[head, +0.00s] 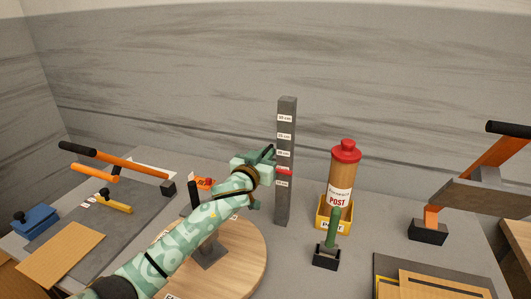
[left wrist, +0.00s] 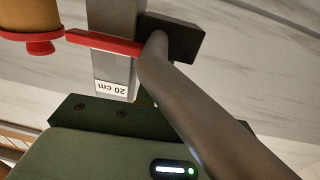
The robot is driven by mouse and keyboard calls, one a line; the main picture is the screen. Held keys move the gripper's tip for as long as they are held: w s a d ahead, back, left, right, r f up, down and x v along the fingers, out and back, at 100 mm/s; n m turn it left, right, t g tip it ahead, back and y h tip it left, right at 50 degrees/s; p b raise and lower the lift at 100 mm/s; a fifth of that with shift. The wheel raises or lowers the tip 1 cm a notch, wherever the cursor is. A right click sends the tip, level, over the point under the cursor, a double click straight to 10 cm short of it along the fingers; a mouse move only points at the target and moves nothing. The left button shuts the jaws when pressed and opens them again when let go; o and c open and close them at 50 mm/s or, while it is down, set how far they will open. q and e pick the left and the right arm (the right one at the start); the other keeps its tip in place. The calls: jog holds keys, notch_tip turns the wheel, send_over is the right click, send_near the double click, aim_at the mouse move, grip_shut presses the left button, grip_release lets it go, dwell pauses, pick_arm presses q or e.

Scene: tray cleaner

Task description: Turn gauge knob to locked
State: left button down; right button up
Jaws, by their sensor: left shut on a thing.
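The gauge post (head: 286,200) is a tall grey upright bar with white cm labels, standing behind the round wooden board. A red pointer (head: 285,172) crosses it, between labels. In the left wrist view the red pointer (left wrist: 105,42) lies across the post (left wrist: 112,68) above an upside-down "20 cm" label. A black block-like knob (left wrist: 185,38) sits beside the post there. My left gripper (head: 268,156) is at the post's left side, shut on the knob; a grey finger covers part of it. The knob is hidden in the head view. My right gripper does not show.
A red-capped POST cylinder (head: 342,178) in a yellow box (head: 323,216) stands right of the post. A green-handled tool (head: 331,242) stands in front. The round wooden board (head: 245,262) lies under my arm. Orange-handled devices stand left (head: 125,162) and right (head: 470,180).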

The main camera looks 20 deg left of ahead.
pick_arm(q)
jog(key=shift+m+h, duration=0.4)
jog(key=shift+h, duration=0.3)
jog(key=c, duration=1.8)
grip_release()
jog(key=shift+o, duration=0.2)
jog(key=shift+s, duration=0.1)
jog(key=s+a+p, duration=0.2)
jog(key=s+p, duration=0.1)
jog(key=s, duration=1.3)
jog(key=shift+a, duration=0.4)
